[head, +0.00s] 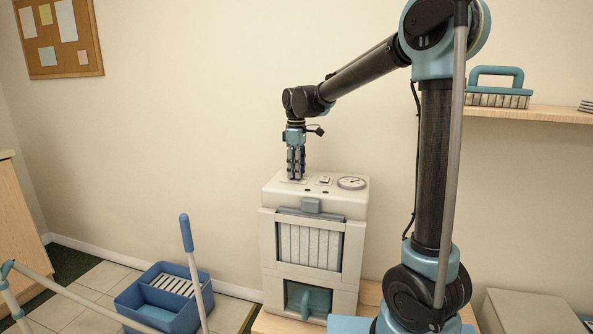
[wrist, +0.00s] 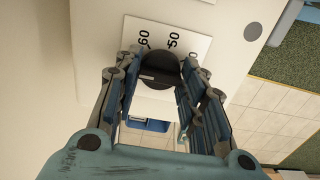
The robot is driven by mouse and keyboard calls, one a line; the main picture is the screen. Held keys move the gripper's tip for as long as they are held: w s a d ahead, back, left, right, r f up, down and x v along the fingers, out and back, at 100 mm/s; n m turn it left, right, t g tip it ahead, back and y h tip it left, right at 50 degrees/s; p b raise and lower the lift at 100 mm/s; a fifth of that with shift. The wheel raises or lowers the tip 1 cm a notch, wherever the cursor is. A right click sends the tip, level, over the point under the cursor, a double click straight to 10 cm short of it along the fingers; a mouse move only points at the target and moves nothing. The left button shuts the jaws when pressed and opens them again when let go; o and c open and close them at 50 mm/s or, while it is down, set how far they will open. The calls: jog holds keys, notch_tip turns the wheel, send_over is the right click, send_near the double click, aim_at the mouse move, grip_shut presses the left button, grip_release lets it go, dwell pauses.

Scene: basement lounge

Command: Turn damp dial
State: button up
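The damp dial is a dark round knob (wrist: 160,66) with a raised bar, set on a white scale plate (wrist: 190,42) on which 60 and 50 can be read. A further number is partly hidden by a finger. The dial sits on top of a cream dehumidifier (head: 268,235). My gripper (head: 296,178) points straight down over the left part of that top and hides the dial in the head view. In the wrist view my gripper (wrist: 161,62) has its fingers apart, one on each side of the knob. A small gap seems to show beside the knob; contact is not clear.
A round gauge (head: 352,183) and a small switch (head: 325,180) sit right of my gripper on the same top. A blue mop bucket (head: 150,310) with a blue-handled mop (head: 187,235) stands at lower left. A shelf (head: 540,114) holds a brush (head: 497,88) at upper right.

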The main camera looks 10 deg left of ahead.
jog(key=shift+w+m, duration=0.1)
jog(key=shift+m, duration=0.2)
jog(key=m, duration=0.9)
jog(key=shift+w, duration=0.1)
dwell(0.6)
jog(key=o, duration=1.1)
jog(key=shift+r, duration=0.1)
